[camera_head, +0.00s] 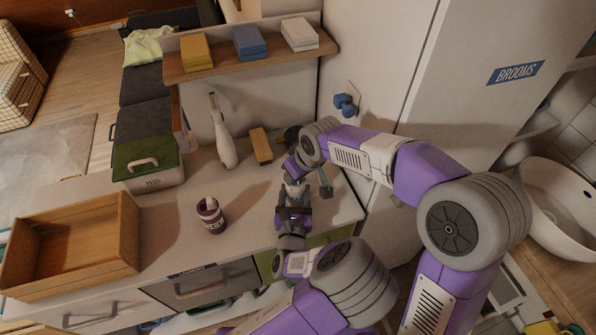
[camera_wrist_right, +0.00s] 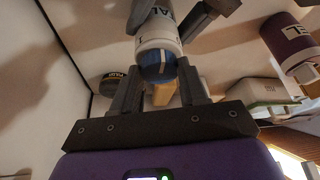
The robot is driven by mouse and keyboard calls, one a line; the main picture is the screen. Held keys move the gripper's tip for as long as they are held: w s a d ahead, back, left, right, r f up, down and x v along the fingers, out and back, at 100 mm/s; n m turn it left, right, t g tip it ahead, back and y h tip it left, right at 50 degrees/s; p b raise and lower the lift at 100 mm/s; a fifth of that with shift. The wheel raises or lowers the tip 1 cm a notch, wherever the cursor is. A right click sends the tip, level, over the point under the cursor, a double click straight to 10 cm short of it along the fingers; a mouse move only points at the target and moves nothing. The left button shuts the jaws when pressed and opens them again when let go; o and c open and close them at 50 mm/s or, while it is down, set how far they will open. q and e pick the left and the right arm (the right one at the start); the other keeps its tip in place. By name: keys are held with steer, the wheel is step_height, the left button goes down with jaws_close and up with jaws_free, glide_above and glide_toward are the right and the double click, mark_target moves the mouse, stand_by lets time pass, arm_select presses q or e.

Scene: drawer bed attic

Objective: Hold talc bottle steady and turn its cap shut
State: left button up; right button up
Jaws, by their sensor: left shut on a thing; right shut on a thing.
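The talc bottle is white with lettering and shows in the right wrist view (camera_wrist_right: 158,32). Its blue cap (camera_wrist_right: 155,68) has a pale line on it and points toward the right wrist camera. My right gripper (camera_wrist_right: 159,72) has one finger on each side of the cap and is shut on it. The fingers of my left gripper (camera_wrist_right: 178,14) are shut around the bottle's body beyond the cap. In the head view my left gripper (camera_head: 293,198) and right gripper (camera_head: 294,175) meet over the right part of the counter, and only a small white bit of the bottle shows between them.
A purple jar (camera_head: 211,220) stands on the counter left of the grippers. A green-lidded box (camera_head: 150,180), white bottle (camera_head: 225,145) and wooden block (camera_head: 261,146) stand behind. An open wooden drawer box (camera_head: 125,240) is at left. A shelf (camera_head: 240,61) hangs above; a cabinet (camera_head: 410,110) closes the right.

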steer(key=shift+a+m+h, duration=0.1)
steer(key=shift+m+h, duration=0.3)
steer(key=shift+m, duration=0.6)
steer(key=shift+t, duration=0.3)
steer(key=o, duration=1.1)
steer(key=v, duration=1.2)
steer(key=shift+r, duration=0.1)
